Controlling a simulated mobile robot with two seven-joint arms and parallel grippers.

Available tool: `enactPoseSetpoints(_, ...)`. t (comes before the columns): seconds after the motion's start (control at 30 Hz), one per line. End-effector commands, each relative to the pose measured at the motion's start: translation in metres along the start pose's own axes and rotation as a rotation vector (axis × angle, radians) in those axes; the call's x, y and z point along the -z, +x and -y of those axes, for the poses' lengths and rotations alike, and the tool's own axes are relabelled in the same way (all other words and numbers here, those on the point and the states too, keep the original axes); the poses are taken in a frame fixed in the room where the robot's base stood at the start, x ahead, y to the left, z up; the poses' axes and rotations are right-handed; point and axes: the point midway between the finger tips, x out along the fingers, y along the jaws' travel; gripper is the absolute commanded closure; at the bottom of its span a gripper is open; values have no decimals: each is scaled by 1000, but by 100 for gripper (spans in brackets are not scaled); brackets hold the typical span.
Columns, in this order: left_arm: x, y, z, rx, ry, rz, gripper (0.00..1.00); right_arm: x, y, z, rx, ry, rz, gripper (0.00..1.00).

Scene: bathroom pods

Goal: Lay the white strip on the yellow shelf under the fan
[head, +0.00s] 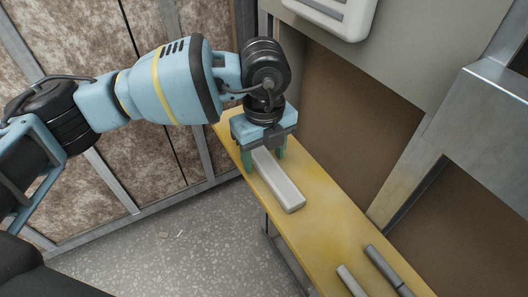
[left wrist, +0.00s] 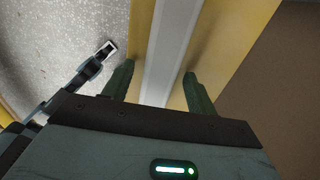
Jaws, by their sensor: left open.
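The white strip (head: 284,190) lies along the yellow shelf (head: 313,232), with its far end under my left gripper. In the left wrist view the strip (left wrist: 170,50) runs between the two green fingers, on the yellow surface (left wrist: 228,50). My left gripper (head: 264,158) points down over the strip's far end. Its fingers stand open on either side of the strip, with a gap on both sides in the left wrist view (left wrist: 158,80). The white fan unit (head: 335,14) is on the wall above the shelf, cut by the top edge. My right gripper is not in view.
A grey bar (head: 388,270) and a smaller pale strip (head: 350,281) lie on the near part of the shelf. A metal cabinet (head: 485,120) juts out at the right. Brown wall panels stand behind the shelf. The speckled floor (head: 190,240) to the left is mostly clear.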

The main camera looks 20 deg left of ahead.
Motion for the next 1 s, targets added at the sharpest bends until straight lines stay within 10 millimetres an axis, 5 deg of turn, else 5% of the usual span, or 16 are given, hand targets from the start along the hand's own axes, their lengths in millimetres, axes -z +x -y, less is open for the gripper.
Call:
enactPoseSetpoints(0.23, 0, -20, 1, 3, 0, 1, 43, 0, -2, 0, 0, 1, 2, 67)
enactPoseSetpoints(0.7, 0, -106, 0, 2, 0, 1, 43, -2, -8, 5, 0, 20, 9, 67)
enactPoseSetpoints(1.0, 0, -123, 0, 0, 1, 0, 43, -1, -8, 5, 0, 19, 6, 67)
